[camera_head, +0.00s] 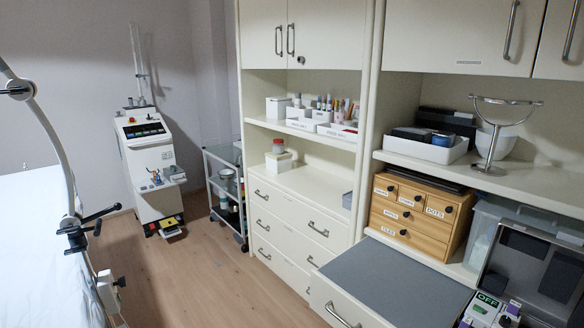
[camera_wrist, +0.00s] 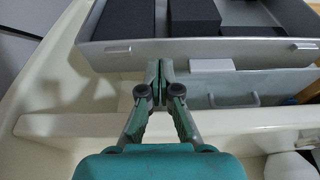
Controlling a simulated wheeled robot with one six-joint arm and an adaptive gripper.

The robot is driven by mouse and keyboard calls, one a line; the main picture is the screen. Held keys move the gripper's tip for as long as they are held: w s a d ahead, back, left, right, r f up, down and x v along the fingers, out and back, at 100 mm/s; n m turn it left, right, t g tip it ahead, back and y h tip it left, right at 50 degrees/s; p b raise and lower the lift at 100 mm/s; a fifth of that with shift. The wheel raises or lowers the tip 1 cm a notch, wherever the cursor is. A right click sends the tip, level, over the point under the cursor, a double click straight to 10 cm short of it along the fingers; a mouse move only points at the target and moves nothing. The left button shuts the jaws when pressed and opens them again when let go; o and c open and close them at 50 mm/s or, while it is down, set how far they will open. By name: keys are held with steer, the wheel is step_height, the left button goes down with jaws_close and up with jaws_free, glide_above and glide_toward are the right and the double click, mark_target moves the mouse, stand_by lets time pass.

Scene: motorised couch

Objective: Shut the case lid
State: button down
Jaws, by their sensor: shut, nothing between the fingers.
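The case lid (camera_head: 532,252) stands raised at the lower right of the head view, a grey-rimmed panel with dark padding blocks inside. In the wrist view a grey rim with two small latches (camera_wrist: 190,55) and dark padding blocks (camera_wrist: 190,18) fills the top, which looks like the same lid. My gripper (camera_wrist: 160,66) is shut and empty, its fingertips at the lid's near edge; I cannot tell whether they touch it. Below the rim is a grey panel with a handle (camera_wrist: 233,101). My gripper does not show in the head view.
An equipment piece marked OFF (camera_head: 487,302) lies by the lid. A wooden drawer box (camera_head: 412,218) stands on the counter, with a clear bin (camera_head: 484,225) beside it. A grey-topped pulled-out drawer (camera_head: 385,280) is in front. The wooden floor (camera_head: 200,285) at left is clear.

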steer(key=shift+x, duration=1.45)
steer(key=shift+s+a, duration=0.55)
steer(key=shift+a, duration=0.15)
steer(key=shift+s+a+r, duration=0.1)
steer(key=shift+s+a, duration=0.15)
steer(key=shift+a, duration=0.05)
steer(key=shift+s+a, duration=0.9)
steer(key=shift+a, duration=0.15)
stand_by(0.5)
steer(key=shift+s+a+f, duration=0.25)
steer(key=shift+s+a, duration=0.6)
steer(key=shift+a, duration=0.15)
stand_by(0.3)
